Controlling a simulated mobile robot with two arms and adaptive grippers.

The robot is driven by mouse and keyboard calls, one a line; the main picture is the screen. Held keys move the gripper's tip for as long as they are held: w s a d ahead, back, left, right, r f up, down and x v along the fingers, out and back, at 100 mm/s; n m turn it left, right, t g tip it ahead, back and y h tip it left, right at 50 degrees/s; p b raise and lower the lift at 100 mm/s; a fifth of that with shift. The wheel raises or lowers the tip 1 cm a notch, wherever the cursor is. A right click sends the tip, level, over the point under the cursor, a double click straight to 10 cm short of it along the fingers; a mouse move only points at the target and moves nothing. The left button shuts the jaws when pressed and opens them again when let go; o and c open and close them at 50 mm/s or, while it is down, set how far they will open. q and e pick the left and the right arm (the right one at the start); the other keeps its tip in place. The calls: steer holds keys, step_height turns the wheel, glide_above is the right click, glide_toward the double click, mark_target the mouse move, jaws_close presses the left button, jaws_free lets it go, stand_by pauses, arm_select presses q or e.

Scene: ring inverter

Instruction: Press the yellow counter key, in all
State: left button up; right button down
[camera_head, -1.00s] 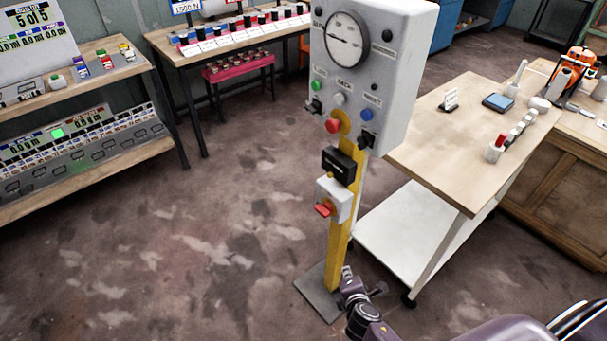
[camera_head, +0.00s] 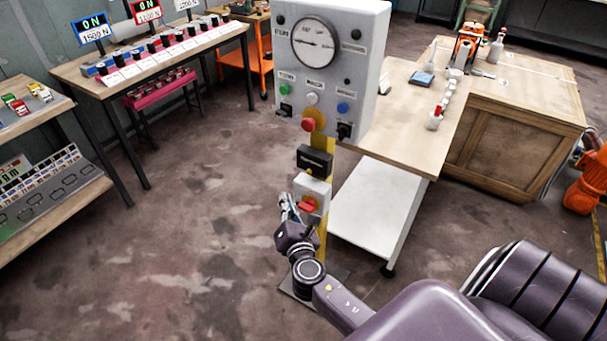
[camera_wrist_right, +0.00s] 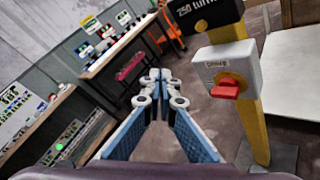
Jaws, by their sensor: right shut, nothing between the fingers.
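The yellow counter key (camera_head: 309,173) is a small round knob just under the black counter box (camera_head: 315,159) on the yellow post. In the right wrist view the key (camera_wrist_right: 201,25) is at upper right, below the counter box's "250 turn" label. My right gripper (camera_head: 287,207) is shut and empty, beside the post on its left, lower than the key. In the right wrist view its fingertips (camera_wrist_right: 157,78) are together, left of and apart from the key. My left gripper is not in view.
A white box (camera_head: 318,190) with a red lever (camera_head: 307,206) sits on the post below the key, close to my right gripper. Above is a grey panel (camera_head: 335,75) with a dial and buttons. A wooden table (camera_head: 395,140) stands right of the post. Floor to the left is clear.

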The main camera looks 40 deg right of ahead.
steer(key=w+d, duration=0.3)
steer(key=d, duration=0.5)
steer(key=shift+w, duration=0.2)
steer(key=shift+d, duration=0.25)
stand_by(1.3)
steer(key=shift+w+d, duration=0.15)
steer(key=shift+d, duration=0.1)
steer(key=shift+w+d, duration=0.2)
steer(key=shift+d, duration=0.3)
stand_by(1.0)
steer(key=shift+s+a, duration=0.2)
steer(key=shift+a, duration=0.25)
steer(key=shift+s+a, duration=0.2)
steer(key=shift+a, duration=0.25)
steer(key=shift+a, duration=0.1)
steer(key=a, duration=0.1)
steer(key=s+a, duration=0.1)
steer(key=a, duration=0.1)
steer(key=s+a, duration=0.1)
steer(key=shift+a, duration=0.2)
